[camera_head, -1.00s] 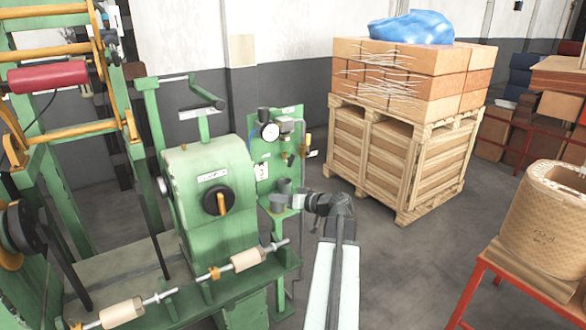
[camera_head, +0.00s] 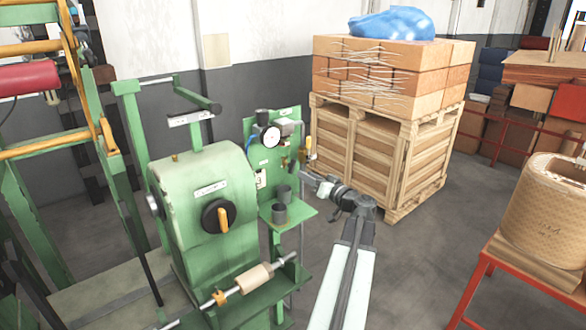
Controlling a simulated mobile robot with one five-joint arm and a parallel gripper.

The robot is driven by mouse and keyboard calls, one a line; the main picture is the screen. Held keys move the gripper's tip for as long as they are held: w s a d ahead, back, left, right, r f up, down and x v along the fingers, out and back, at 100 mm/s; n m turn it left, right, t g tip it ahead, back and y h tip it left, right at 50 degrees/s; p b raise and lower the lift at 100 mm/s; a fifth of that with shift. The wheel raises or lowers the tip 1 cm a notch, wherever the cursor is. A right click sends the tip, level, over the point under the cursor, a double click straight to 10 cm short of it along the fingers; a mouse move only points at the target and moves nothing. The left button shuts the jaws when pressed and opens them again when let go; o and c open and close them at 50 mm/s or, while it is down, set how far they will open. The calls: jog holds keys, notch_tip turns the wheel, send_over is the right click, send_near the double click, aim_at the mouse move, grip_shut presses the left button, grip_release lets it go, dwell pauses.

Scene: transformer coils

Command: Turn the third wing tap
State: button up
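I cannot make out a row of taps or which is third. My gripper (camera_head: 308,180) is at the panel's right side, below the yellow part and above right of the cups. Its fingers are too small to tell open from shut.
The winding machine (camera_head: 203,210), with a black knob and yellow handle (camera_head: 222,218), stands left of my arm. A wooden crate (camera_head: 375,150) loaded with boxes stands behind my arm. A red-framed table (camera_head: 520,265) with a cardboard drum (camera_head: 548,205) is at right. Floor between is clear.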

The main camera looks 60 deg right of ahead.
aim_at(294, 168)
jog(key=x, duration=0.7)
jog(key=shift+w+d+f, duration=0.1)
jog(key=shift+w+d, duration=0.05)
grip_shut()
